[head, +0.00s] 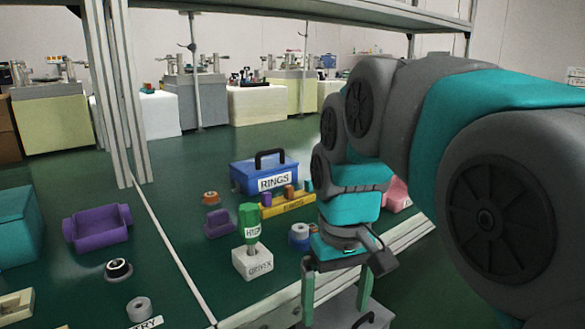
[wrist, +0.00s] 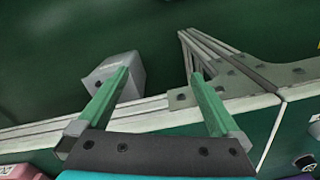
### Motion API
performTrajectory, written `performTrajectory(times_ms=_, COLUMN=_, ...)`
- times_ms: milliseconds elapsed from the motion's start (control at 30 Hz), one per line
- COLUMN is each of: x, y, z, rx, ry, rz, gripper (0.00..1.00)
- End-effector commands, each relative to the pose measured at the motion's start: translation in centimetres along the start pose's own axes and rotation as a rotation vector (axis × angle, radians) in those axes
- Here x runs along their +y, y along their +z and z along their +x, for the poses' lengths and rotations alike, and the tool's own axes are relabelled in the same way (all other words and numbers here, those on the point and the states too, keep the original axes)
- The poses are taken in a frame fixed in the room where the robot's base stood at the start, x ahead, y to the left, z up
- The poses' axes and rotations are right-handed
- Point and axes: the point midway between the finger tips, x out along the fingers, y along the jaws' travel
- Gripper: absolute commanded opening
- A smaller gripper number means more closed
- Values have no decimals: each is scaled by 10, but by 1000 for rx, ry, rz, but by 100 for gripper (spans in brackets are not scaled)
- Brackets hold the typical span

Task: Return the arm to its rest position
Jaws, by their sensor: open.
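My gripper (head: 336,288) hangs from my arm at the lower middle right of the head view, by the front edge of the green bench top. Its two green fingers point down and stand wide apart, with nothing between them. In the wrist view my gripper (wrist: 160,77) also shows open and empty, its fingers reaching over the metal bench edge (wrist: 150,116). My arm stretches in from the right of the head view and hides part of the bench.
A white block (head: 252,263) holding a green-handled tool (head: 249,222) stands left of my gripper. Behind are a blue RINGS box (head: 245,179), a yellow rack (head: 278,209) and a blue-and-white ring (head: 299,234). A grey box (wrist: 130,72) lies beyond the bench edge. A shelf (head: 290,12) spans overhead.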

Motion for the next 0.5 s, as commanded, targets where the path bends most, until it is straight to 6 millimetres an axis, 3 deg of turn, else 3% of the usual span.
performTrajectory(times_ms=233, x=26, y=81, z=66, rx=-67, ry=-3, rz=148, gripper=100)
performTrajectory(times_ms=500, x=32, y=162, z=132, rx=-126, ry=-5, rz=267, gripper=100)
